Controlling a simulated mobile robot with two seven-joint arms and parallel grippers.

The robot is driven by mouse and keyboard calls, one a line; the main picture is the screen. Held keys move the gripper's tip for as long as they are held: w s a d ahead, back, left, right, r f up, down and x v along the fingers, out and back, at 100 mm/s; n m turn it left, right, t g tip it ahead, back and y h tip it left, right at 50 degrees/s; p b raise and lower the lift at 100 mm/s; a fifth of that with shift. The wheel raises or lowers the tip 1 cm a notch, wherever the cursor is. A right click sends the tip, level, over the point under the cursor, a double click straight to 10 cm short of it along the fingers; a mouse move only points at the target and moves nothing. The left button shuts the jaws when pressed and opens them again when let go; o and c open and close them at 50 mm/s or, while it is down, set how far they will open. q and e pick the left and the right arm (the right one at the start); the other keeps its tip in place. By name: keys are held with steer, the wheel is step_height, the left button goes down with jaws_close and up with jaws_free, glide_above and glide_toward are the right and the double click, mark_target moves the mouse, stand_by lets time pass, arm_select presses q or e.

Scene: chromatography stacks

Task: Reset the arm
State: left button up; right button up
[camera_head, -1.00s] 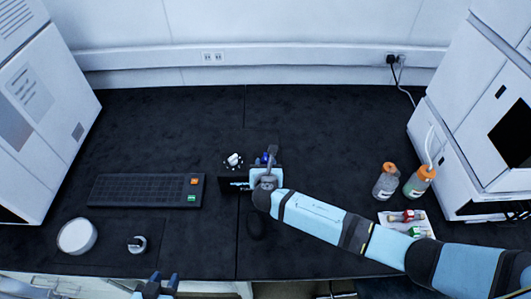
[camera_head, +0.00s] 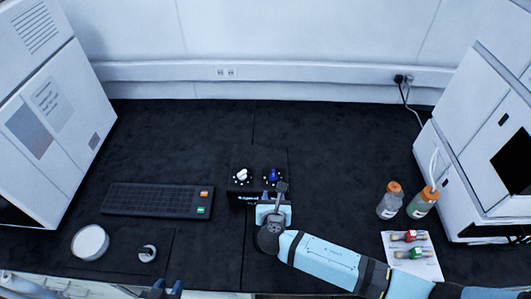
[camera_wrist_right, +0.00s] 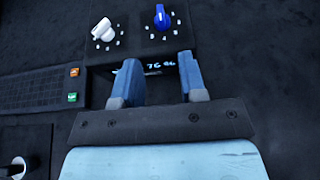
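My right arm comes in from the lower right of the head view. Its gripper (camera_head: 277,201) is just in front of a black control box that has a white knob (camera_head: 242,174) and a blue knob (camera_head: 272,175). In the right wrist view, the gripper (camera_wrist_right: 160,82) has two blue fingers standing well apart, with nothing between them. Beyond them are the white knob (camera_wrist_right: 102,30), the blue knob (camera_wrist_right: 161,18) and a small lit display (camera_wrist_right: 161,66). My left gripper (camera_head: 160,290) shows only partly at the bottom edge, its two fingertips apart.
A black keypad (camera_head: 155,200) with orange and green keys lies left of the box. A round white dish (camera_head: 90,242) is at the front left. Two orange-capped bottles (camera_head: 390,201) (camera_head: 422,203) and a white tray (camera_head: 398,270) are at right. White instruments flank the bench; its back is clear.

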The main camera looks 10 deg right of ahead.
steer(key=s+d+r+m+g+y, duration=0.1)
steer(key=s+d+r+m+g, duration=0.3)
steer(key=s+m, duration=0.6)
steer(key=s+d+r+m+g+y, duration=0.1)
steer(key=s+d+r+m+g, duration=0.25)
steer(key=s+d+m, duration=0.6)
steer(key=s+d+r+m+g+y, duration=0.15)
steer(key=s+r+m, duration=0.35)
steer(key=s+m, duration=0.5)
steer(key=w+a+f+m+t+y, duration=0.1)
steer(key=w+a+f+t, duration=0.1)
steer(key=f, duration=0.5)
steer(key=w+a+f+t+y, duration=0.1)
steer(key=w+a+f+t, duration=0.2)
steer(key=w+f, duration=0.3)
steer(key=shift+w+f+m+t, duration=0.2)
steer(key=shift+f+m+t, duration=0.15)
steer(key=shift+f+t, duration=0.4)
